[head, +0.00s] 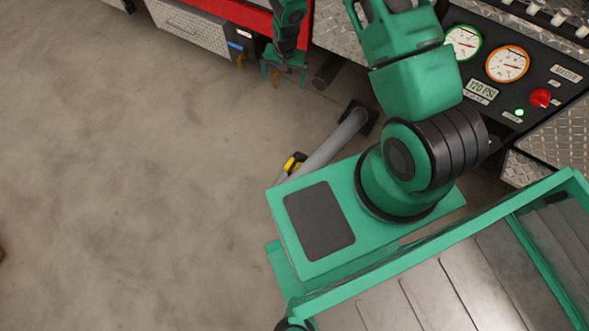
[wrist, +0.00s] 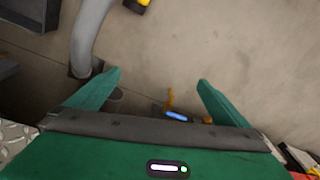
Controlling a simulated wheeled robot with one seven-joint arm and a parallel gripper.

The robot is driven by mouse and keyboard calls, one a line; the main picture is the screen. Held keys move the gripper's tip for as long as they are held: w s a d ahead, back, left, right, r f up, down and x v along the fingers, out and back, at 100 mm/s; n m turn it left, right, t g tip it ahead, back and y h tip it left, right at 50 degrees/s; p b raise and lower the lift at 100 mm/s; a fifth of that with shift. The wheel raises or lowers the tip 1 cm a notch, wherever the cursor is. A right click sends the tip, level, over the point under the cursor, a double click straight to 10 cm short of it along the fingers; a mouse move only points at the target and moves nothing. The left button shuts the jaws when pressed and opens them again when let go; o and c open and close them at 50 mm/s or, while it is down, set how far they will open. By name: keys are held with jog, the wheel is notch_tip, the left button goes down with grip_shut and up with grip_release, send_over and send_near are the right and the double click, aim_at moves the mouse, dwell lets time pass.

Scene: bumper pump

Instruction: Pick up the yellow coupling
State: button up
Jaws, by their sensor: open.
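The yellow coupling (head: 294,163) has black parts and sits at the lower end of a grey hose (head: 338,142), partly hidden behind my green base in the head view. In the wrist view only a small yellow and black piece of the coupling (wrist: 143,3) shows, cut by the top edge. The hose (wrist: 88,38) bends down at the upper left there. My gripper (head: 284,75) hangs by the truck's side, apart from the coupling and above it in the head picture. In the wrist view its green fingers (wrist: 160,80) are spread with nothing held between them.
A truck with a tread-plate box (head: 190,25) and a red edge stands at the top. A gauge panel (head: 505,75) is at the upper right. An orange hook (wrist: 170,100) and a blue item (wrist: 176,117) show beyond my fingers. The concrete floor (head: 130,190) at left is clear.

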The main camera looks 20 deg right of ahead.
jog(key=s+a+f+m, duration=0.1)
jog(key=s+f, duration=0.2)
jog(key=f, duration=0.6)
jog(key=s+f+m, duration=0.1)
jog(key=s+f, duration=0.1)
jog(key=f, duration=0.6)
jog(key=m+g, duration=0.2)
send_near(297, 161)
notch_tip(297, 161, down, 5)
jog(key=shift+a+f, duration=0.1)
notch_tip(297, 161, down, 4)
jog(key=shift+s+f, duration=0.15)
jog(key=shift+a+f, duration=0.15)
jog(key=shift+f, duration=1.45)
jog(key=shift+a+f, duration=0.15)
jog(key=shift+f, duration=1.5)
jog(key=c, duration=1.8)
jog(key=shift+r, duration=0.1)
